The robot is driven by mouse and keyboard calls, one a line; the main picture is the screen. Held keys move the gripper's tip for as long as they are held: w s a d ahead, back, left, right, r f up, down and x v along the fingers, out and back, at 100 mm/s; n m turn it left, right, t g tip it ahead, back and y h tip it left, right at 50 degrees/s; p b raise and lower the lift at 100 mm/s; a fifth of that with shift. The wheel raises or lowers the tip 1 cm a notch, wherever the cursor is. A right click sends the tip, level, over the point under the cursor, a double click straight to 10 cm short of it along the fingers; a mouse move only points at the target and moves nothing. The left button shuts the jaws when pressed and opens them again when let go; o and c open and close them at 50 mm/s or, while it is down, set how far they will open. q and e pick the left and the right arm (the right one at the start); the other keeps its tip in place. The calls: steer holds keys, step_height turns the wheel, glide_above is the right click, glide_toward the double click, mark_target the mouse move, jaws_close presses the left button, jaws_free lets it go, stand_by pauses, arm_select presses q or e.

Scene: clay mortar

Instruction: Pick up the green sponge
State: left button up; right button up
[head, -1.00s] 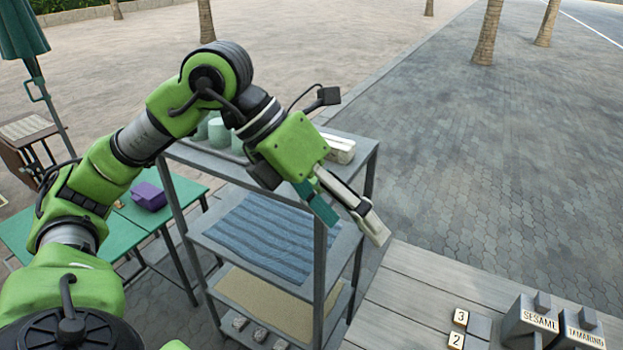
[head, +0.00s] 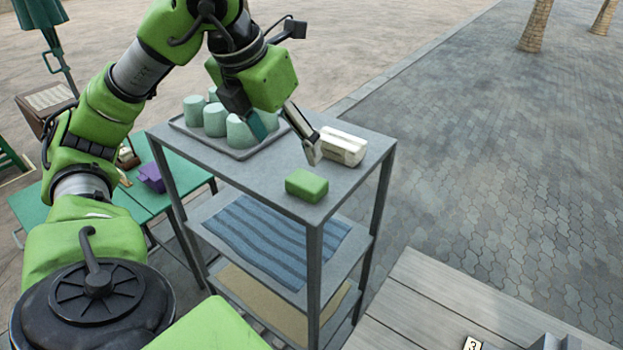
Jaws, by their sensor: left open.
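The green sponge (head: 307,185) is a small block lying on the top shelf of the grey rack (head: 252,177), near its front corner. My left gripper (head: 286,140) is above the top shelf, behind and to the left of the sponge. It is open and points down. One pale fingertip shows close behind the sponge, and a teal finger shows in front of the cups. Nothing shows between the fingers. My right gripper is not in view.
On the same shelf stand a tray (head: 232,152) with several pale green cups (head: 214,120) and a cream block-like item (head: 342,146) right of the gripper. Lower shelves hold a blue striped cloth (head: 277,238) and a tan mat. A wooden table (head: 440,305) is at lower right.

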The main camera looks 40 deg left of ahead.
arm_select(q)
glide_toward(306, 180)
steer(key=f, duration=0.2)
steer(key=b, duration=0.1)
steer(key=shift+w+a+f, duration=0.35)
steer(key=shift+a+f, duration=0.05)
steer(key=x, duration=0.2)
steer(key=shift+w+d+f+p, duration=0.15)
steer(key=shift+w+f+p, duration=0.05)
steer(key=shift+f+p, duration=0.15)
steer(key=x, duration=0.2)
steer(key=shift+w+d+f, duration=0.1)
steer(key=shift+w+f, duration=0.05)
steer(key=shift+f, duration=0.05)
steer(key=shift+w+f+p, duration=0.15)
steer(key=shift+f+p, duration=0.15)
steer(key=shift+f, duration=0.05)
steer(key=shift+w+f, duration=0.1)
steer(key=shift+f, duration=0.05)
steer(key=c, duration=1)
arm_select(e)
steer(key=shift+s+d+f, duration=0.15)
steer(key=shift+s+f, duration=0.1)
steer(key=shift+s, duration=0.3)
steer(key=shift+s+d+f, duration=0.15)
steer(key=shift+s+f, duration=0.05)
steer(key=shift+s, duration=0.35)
